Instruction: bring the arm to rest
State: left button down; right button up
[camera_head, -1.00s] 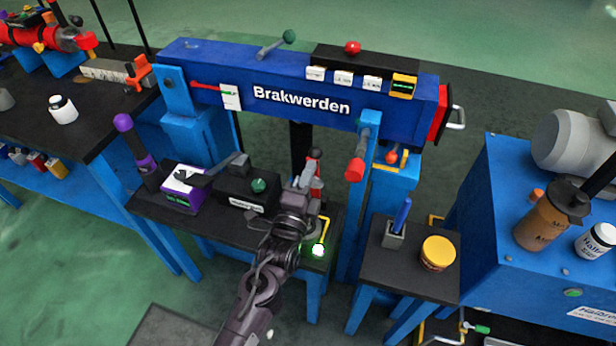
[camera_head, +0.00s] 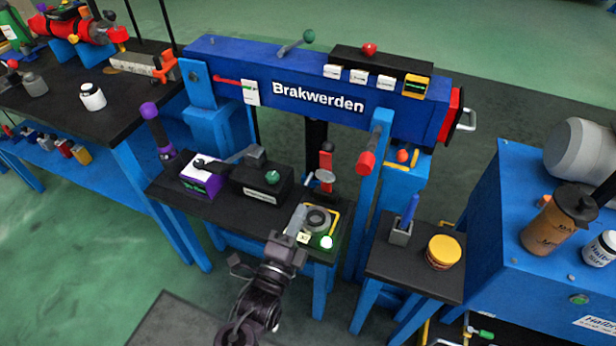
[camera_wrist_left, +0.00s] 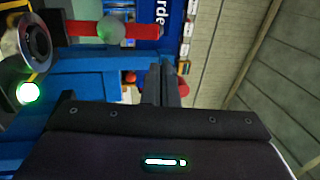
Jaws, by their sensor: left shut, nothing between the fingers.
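My left gripper (camera_head: 294,224) is in front of the low black bench (camera_head: 222,213), close to its front edge, with its fingers pointing toward a grey ring-shaped part (camera_head: 316,219) on the bench. Its fingers (camera_wrist_left: 163,84) are together with nothing between them in the left wrist view. The grey ring also shows at the upper left of that view (camera_wrist_left: 35,40), apart from the fingers. A lit green lamp (camera_head: 326,242) is just right of the gripper. My right gripper is not in view.
A blue beam marked Brakwerden (camera_head: 290,85) spans behind the bench. A purple-and-white device (camera_head: 203,178) and a black box (camera_head: 262,182) stand on the bench. A small black table (camera_head: 415,272) with a yellow-lidded jar (camera_head: 443,251) is to the right. Open floor lies at the lower left.

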pick_arm(q)
jog(key=s+a+f+n+g+y+p, duration=0.1)
jog(key=s+a+f+n+g+p, duration=0.2)
jog(key=f, duration=0.7)
jog(key=s+a+f+n+g+y, duration=0.2)
jog(key=s+a+f+n+g, duration=0.15)
jog(key=f, duration=0.75)
jog(key=s+a+f+n+g+y+p, duration=0.1)
jog(key=s+a+f+n+g+p, duration=0.2)
jog(key=f, duration=0.7)
jog(key=s+a+f+n+g, duration=0.3)
jog(key=s+f, duration=0.1)
jog(key=s, duration=0.5)
jog(key=s+a+f+n+g+y+p, duration=0.1)
jog(key=s+a+f+n+g, duration=0.2)
jog(key=s, duration=0.6)
jog(key=s+a+f+n+g+y, duration=0.1)
jog(key=s+a+f+n+g, duration=0.1)
jog(key=s+f, duration=0.4)
jog(key=s+n+g, duration=0.1)
jog(key=s, duration=0.2)
jog(key=shift+s+a+n+p, duration=0.15)
jog(key=shift+a+n+p, duration=0.2)
jog(key=shift+a, duration=0.05)
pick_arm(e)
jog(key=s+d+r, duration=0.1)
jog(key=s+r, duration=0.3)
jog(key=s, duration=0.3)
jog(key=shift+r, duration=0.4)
